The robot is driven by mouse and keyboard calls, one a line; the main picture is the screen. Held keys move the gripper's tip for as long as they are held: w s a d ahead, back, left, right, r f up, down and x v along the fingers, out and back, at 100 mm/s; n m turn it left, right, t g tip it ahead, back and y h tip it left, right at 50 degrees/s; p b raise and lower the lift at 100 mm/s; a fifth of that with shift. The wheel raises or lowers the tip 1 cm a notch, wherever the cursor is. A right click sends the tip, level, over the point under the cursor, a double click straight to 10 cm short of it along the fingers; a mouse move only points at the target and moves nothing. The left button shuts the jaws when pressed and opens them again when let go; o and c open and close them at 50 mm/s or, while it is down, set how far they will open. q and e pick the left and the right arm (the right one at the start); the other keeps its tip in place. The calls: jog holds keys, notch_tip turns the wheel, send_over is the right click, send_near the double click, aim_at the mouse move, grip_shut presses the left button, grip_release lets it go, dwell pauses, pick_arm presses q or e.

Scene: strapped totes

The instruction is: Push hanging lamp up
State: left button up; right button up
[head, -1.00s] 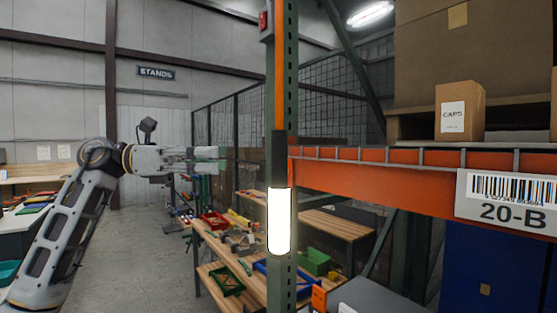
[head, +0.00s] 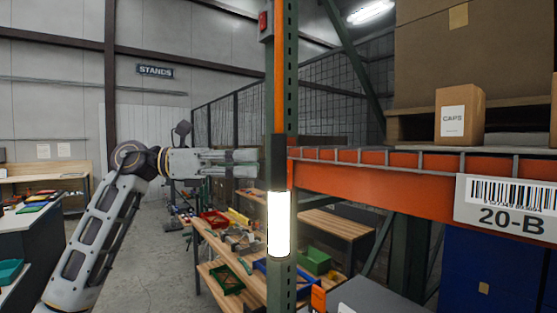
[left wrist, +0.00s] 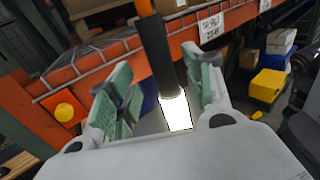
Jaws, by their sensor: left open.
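The hanging lamp is a dark upright tube with a glowing white lower part (head: 279,225), in front of a green rack post. It shows in the left wrist view as a dark rod ending in a bright white section (left wrist: 174,108). My left gripper (head: 256,163) reaches in level from the left, its fingertips close by the lamp's dark upper part. In the left wrist view, the open green-padded fingers (left wrist: 158,68) stand on either side of the lamp, with gaps visible. Contact cannot be told. My right gripper is not in view.
An orange rack beam (head: 375,180) runs right from the green post (head: 291,90), which carries a red switch box. A carton labelled CAPS (head: 459,117) sits above the beam. Workbenches with trays (head: 215,218) stand behind. Open floor lies at the lower left.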

aim_at(278, 162)
pick_arm(q)
jog(key=d+p, duration=0.1)
jog(key=d, duration=0.5)
jog(key=shift+w, duration=0.1)
jog(key=shift+d, duration=0.35)
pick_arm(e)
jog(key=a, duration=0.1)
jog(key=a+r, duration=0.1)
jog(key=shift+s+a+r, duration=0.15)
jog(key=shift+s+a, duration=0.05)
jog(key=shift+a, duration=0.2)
pick_arm(q)
jog(key=c, duration=1.1)
grip_shut()
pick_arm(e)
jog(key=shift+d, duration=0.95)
